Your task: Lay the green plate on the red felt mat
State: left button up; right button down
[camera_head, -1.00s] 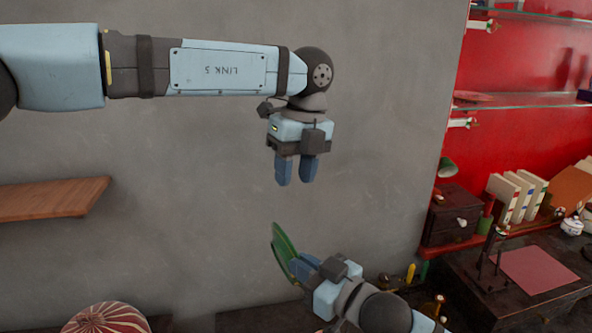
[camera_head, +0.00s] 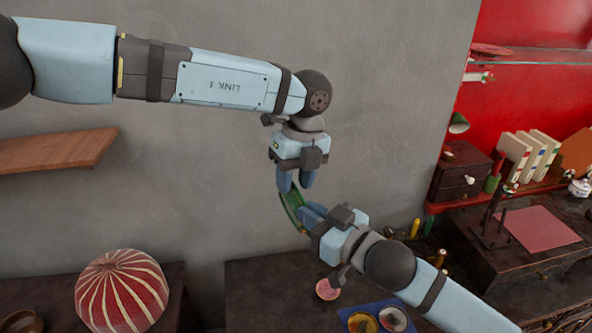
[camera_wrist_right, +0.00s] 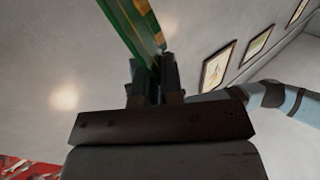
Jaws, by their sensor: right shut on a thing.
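The green plate (camera_head: 293,210) is held on edge in the air, steeply tilted, in front of the grey wall. My right gripper (camera_head: 309,214) is shut on its lower right part. In the right wrist view the green plate (camera_wrist_right: 135,28), with a gold-coloured pattern, rises from between the fingers (camera_wrist_right: 154,75). My left gripper (camera_head: 296,182) points down just above the plate, its fingers apart. Its fingertips overlap the plate's upper edge in the picture; I cannot tell whether they touch. The red felt mat (camera_head: 537,230) lies flat and bare on the dark desk at the right.
A dark stand (camera_head: 490,232) is at the mat's left edge. A small drawer cabinet (camera_head: 459,172), books (camera_head: 530,155) and a white lidded pot (camera_head: 580,187) are behind it. A striped red dome (camera_head: 122,290) stands lower left. A blue mat (camera_head: 357,308) bears small dishes.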

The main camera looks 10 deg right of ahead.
pick_arm(q)
jog(key=shift+c, duration=0.4)
grip_shut()
pick_arm(e)
jog(key=c, duration=1.2)
grip_release()
